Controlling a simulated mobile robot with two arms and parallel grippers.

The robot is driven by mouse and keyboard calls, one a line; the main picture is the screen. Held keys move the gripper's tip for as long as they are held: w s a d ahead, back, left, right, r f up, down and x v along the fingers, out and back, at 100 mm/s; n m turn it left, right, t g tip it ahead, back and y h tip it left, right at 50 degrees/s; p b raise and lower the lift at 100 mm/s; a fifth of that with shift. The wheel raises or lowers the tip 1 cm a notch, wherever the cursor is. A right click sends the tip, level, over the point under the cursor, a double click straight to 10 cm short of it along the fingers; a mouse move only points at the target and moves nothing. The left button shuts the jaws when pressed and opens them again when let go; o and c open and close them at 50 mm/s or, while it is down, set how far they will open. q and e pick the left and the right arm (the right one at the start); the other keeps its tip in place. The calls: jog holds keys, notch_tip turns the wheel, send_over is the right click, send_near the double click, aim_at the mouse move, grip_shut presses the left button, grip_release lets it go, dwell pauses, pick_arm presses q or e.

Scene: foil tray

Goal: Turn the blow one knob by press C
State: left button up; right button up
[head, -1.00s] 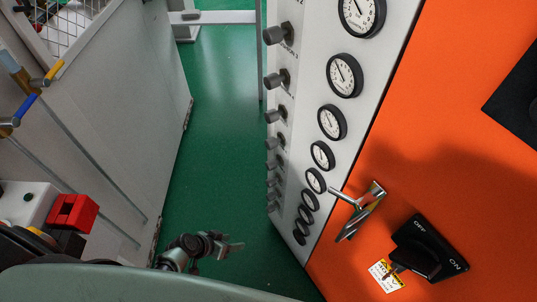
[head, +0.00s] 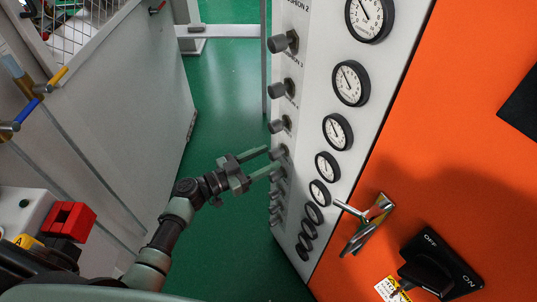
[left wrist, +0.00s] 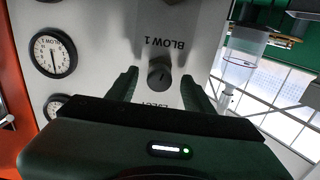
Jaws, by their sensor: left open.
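The blow one knob (left wrist: 159,74) is a dark round knob on the white panel (left wrist: 110,25), beside the label BLOW 1, which reads upside down in the left wrist view. My left gripper (head: 272,159) is open, its two fingers pointing at the knob column in the head view. In the left wrist view the fingers stand on either side of the knob, with gaps between them and it. A knob (head: 278,153) shows at the fingertips in the head view; its label is not readable there. My right gripper is not in view.
Several round gauges (head: 352,83) run down the panel beside the knobs. An orange cabinet (head: 450,110) with a metal handle (head: 366,221) and a black ON/OFF switch (head: 430,268) is at right. A grey cabinet (head: 125,110) stands left. Green floor (head: 215,110) lies between.

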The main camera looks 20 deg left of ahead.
pick_arm(q)
jog(key=shift+w+d, duration=0.45)
jog(key=shift+w, duration=0.05)
grip_shut()
jog(key=shift+f, duration=0.1)
